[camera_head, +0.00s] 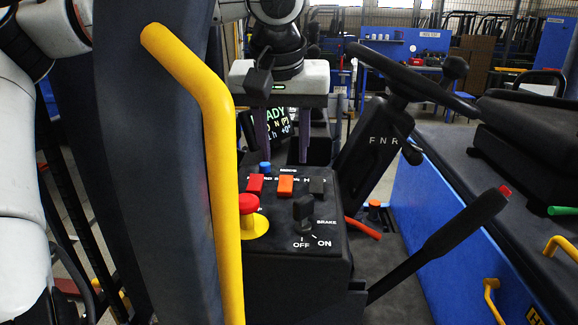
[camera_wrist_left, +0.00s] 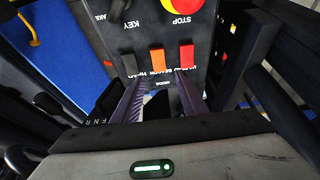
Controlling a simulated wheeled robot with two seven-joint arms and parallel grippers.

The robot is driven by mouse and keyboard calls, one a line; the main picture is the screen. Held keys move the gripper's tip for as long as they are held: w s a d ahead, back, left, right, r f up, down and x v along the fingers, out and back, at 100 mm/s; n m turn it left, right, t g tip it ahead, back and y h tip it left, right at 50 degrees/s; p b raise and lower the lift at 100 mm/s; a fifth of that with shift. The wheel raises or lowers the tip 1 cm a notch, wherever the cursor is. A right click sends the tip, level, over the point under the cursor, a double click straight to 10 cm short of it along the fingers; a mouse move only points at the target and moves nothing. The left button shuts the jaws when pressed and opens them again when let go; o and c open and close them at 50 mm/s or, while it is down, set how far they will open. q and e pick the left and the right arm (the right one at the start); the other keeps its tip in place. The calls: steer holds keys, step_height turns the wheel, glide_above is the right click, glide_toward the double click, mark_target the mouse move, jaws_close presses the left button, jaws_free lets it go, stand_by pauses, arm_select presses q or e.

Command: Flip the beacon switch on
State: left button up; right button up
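The orange switch (camera_head: 286,185) is the middle one of three rocker switches on the black console, and the label by it reads as beacon, partly hidden. It also shows in the left wrist view (camera_wrist_left: 157,61). I cannot tell whether it is on or off. My left gripper (camera_head: 284,154) hangs over the console's far edge, fingers pointing down, just beyond the switch row. In the left wrist view the fingers (camera_wrist_left: 158,82) are apart, with nothing between them, and their tips are close to the switch row. I cannot tell whether they touch anything. My right gripper is not in view.
A red switch (camera_head: 255,184) and a dark switch (camera_head: 317,187) flank the orange one. A red stop button (camera_head: 249,204), key switch (camera_head: 304,212), blue knob (camera_head: 265,168), brake lever (camera_head: 440,245), steering wheel (camera_head: 400,75) and yellow handrail (camera_head: 215,150) surround the console.

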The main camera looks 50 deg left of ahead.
mark_target(286, 177)
arm_select(q)
steer(key=x, duration=0.6)
steer(key=shift+w+r, duration=0.1)
jaws_close()
steer(key=shift+w+a+g+h, duration=0.25)
steer(key=shift+a+g+h, duration=0.05)
steer(key=shift+g+h, duration=0.45)
steer(key=shift+w+a+f+g+h, duration=0.1)
steer(key=shift+f+g+h, duration=0.05)
steer(key=shift+g+h, duration=0.3)
steer(key=shift+w+a+f+g+h, duration=0.1)
steer(key=shift+g+h, duration=0.2)
steer(key=shift+g, duration=0.2)
jaws_free()
